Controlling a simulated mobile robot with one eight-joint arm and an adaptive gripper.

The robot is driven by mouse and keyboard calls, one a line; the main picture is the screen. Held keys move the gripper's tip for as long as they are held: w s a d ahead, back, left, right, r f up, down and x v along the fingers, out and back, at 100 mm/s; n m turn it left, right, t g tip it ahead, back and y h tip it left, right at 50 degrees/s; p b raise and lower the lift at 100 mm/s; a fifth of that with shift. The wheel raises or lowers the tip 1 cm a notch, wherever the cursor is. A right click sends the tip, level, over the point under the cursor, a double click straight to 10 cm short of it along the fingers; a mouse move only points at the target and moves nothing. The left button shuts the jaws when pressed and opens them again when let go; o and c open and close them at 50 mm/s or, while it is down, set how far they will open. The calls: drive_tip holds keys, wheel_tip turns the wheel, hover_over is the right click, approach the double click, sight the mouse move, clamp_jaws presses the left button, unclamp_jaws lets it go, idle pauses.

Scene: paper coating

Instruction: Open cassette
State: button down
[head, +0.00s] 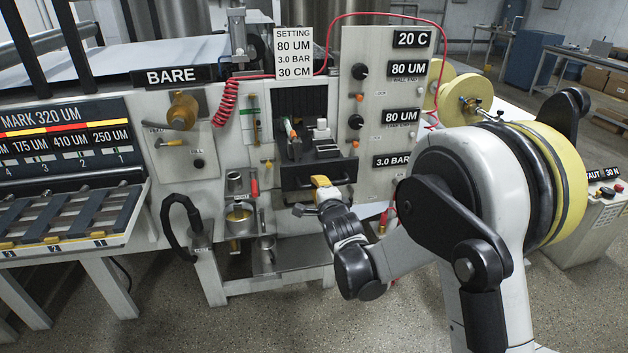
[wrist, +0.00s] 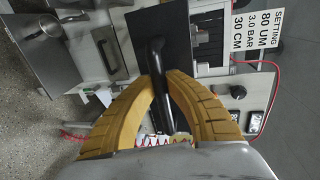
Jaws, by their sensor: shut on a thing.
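The cassette is a dark drawer (head: 299,172) in the middle of the machine front. It stands out from a dark opening, with its top open and small parts showing inside. My gripper (head: 320,183) is at its front. In the wrist view the yellow fingers of my gripper (wrist: 162,75) are shut on a black bar handle (wrist: 157,48). The handle is fixed to the flat dark cassette front (wrist: 150,22). The far end of the drawer is hidden inside the machine.
A panel with dials and labels (head: 388,100) rises right of the opening. A red coiled hose (head: 226,103) and a brass part (head: 183,110) are to the left. A shelf with cups (head: 240,220) stands below left. The floor in front is clear.

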drive_tip(key=shift+f+v, duration=0.2)
drive_tip(key=shift+v, duration=0.7)
drive_tip(key=shift+f+v, duration=0.15)
drive_tip(key=shift+v, duration=0.75)
drive_tip(key=c, duration=1.4)
unclamp_jaws()
drive_tip(key=v, duration=1.2)
